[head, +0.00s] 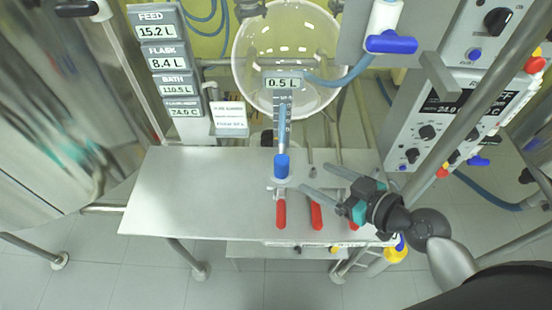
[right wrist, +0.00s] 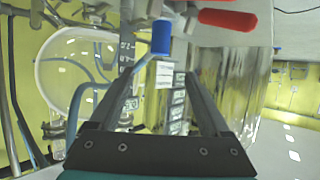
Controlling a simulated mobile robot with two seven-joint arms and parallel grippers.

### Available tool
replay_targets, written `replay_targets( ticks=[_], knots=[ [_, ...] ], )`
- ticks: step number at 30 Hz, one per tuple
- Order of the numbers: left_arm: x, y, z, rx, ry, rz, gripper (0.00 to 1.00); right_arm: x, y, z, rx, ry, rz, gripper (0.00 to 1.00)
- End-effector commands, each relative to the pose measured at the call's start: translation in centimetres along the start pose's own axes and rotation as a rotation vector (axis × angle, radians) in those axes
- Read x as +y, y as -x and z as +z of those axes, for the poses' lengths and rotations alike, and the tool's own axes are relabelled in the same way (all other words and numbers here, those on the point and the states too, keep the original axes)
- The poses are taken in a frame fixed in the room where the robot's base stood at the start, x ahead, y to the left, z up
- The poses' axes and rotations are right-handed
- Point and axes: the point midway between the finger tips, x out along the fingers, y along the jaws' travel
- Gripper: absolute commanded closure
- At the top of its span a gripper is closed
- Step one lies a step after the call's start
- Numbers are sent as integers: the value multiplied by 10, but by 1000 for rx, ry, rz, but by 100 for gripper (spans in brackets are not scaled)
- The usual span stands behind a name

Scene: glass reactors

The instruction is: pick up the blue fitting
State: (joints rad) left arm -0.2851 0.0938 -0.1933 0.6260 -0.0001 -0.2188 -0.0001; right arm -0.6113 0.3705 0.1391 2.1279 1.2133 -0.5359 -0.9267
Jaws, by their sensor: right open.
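The blue fitting (head: 281,166) is a small blue cylinder at the lower end of a light-blue hose, near the back edge of the metal table, just above a red-handled tool. It also shows in the right wrist view (right wrist: 161,36), beyond the fingertips and roughly centred between them. My right gripper (head: 313,177) is open and empty, to the right of the fitting in the head view, its two fingers pointing left toward it. The fingers do not appear to touch the fitting. My left gripper is not in view.
Red-handled tools (head: 316,216) lie at the table's right part, close to my right gripper. The metal table (head: 190,195) is bare on its left. A round glass vessel (head: 285,45) stands behind. Control boxes (head: 440,115) and a grey post are at the right.

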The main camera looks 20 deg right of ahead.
Motion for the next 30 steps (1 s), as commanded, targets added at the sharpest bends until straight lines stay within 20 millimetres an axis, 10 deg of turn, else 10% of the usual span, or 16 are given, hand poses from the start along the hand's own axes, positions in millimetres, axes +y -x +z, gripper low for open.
replay_targets(
  ticks=[6,30],
  knots=[
    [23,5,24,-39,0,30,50,-1,-34,-2,4,-5,-2,19],
    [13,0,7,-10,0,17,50,1,-122,6,2,-5,-3,19]
  ],
)
